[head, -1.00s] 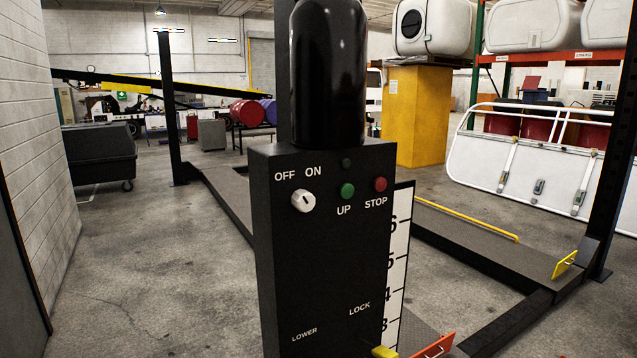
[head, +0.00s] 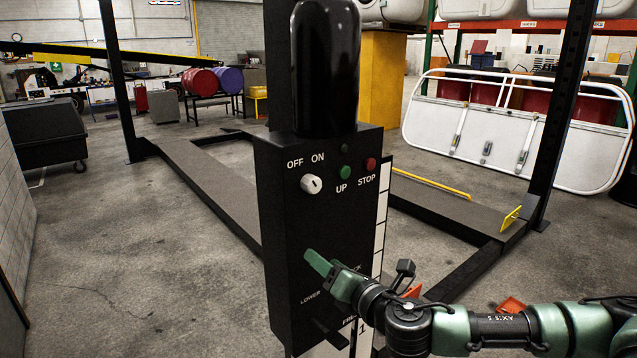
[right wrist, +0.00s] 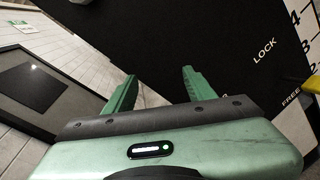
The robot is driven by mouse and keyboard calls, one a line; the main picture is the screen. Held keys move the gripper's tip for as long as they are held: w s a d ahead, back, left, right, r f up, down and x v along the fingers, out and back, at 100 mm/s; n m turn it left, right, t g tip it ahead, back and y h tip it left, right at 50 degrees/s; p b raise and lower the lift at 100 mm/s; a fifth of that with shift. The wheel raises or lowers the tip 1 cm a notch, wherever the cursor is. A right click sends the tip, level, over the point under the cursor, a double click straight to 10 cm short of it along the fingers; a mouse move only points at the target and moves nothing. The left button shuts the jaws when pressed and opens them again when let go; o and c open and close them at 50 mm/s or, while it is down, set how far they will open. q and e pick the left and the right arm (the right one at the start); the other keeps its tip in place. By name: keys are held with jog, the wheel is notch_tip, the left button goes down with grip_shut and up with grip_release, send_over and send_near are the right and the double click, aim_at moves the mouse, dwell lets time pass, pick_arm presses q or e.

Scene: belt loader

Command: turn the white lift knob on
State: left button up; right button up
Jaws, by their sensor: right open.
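The white lift knob (head: 311,185) sits on the front of the black control box (head: 290,225), below the OFF and ON labels. Its dark mark looks roughly upright; I cannot tell its exact setting. My right gripper (head: 316,262) is in front of the box, below the knob and apart from it. In the right wrist view its two green fingers (right wrist: 160,92) are spread with nothing between them. The LOCK label (right wrist: 265,50) shows there on the black panel, but the knob does not. My left gripper is not in view.
A green UP button (head: 345,172) and a red STOP button (head: 371,164) are right of the knob. A black cylinder (head: 325,70) stands on top of the box. Lift runways (head: 215,190) lie behind. The floor left of the box is clear.

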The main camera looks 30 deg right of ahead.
aim_at(316, 187)
notch_tip(316, 187, up, 15)
jog(key=s+d+n+t+y, duration=0.1)
jog(key=s+d+n+y, duration=0.1)
jog(key=n, duration=1.1)
jog(key=w+p, duration=0.6)
jog(key=shift+w, duration=0.2)
jog(key=shift+w+a+f+p, duration=0.15)
jog(key=shift+w+p, duration=0.15)
jog(key=shift+w, duration=0.15)
jog(key=shift+w+f+p, duration=0.1)
jog(key=shift+w+p, duration=0.2)
jog(key=shift+w, duration=0.15)
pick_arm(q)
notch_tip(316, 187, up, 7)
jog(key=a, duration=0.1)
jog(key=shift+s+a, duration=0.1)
pick_arm(e)
grip_shut()
